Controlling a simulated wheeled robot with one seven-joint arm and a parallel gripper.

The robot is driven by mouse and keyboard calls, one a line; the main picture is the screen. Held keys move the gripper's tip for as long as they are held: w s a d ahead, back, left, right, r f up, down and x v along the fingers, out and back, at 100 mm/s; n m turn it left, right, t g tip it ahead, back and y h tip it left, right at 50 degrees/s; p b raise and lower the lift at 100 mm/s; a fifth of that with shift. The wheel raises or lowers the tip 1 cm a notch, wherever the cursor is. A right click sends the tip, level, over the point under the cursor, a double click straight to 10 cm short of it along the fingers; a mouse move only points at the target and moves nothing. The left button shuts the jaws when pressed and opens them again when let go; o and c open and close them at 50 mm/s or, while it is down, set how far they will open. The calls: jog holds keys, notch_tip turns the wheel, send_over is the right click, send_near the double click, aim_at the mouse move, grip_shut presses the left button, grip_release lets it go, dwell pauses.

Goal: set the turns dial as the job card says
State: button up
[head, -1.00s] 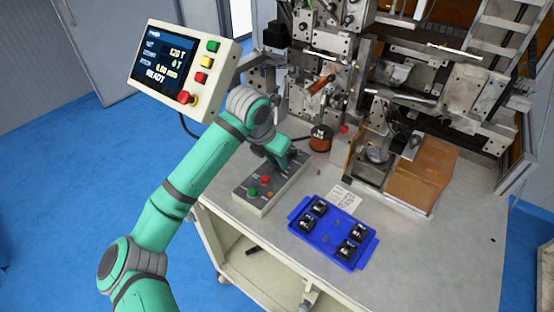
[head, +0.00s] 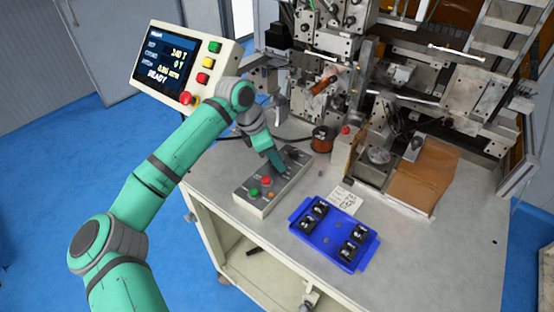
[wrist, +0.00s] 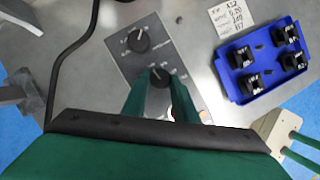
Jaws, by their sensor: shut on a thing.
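The control box (head: 250,205) sits at the table's left edge, with two black dials on its face. My gripper (head: 280,170) points down at the box. In the wrist view its fingers (wrist: 160,84) are shut on the nearer dial (wrist: 160,74), the turns dial; the farther dial (wrist: 138,40) is untouched. The fingers partly hide the marks around the held dial.
The blue tray (head: 297,217) with several black parts lies right of the box. Green and red buttons (head: 266,181) are on the box's near end. A copper spool (head: 322,138) and the winder stand behind. The front right of the table is clear.

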jog(key=shift+m+g, duration=0.3)
jog(key=shift+m, duration=0.3)
jog(key=o, duration=1.1)
jog(key=shift+c, duration=0.2)
jog(key=v, duration=1)
jog(key=shift+a+r, duration=0.2)
jog(key=shift+r, duration=0.15)
jog(key=shift+w, duration=0.15)
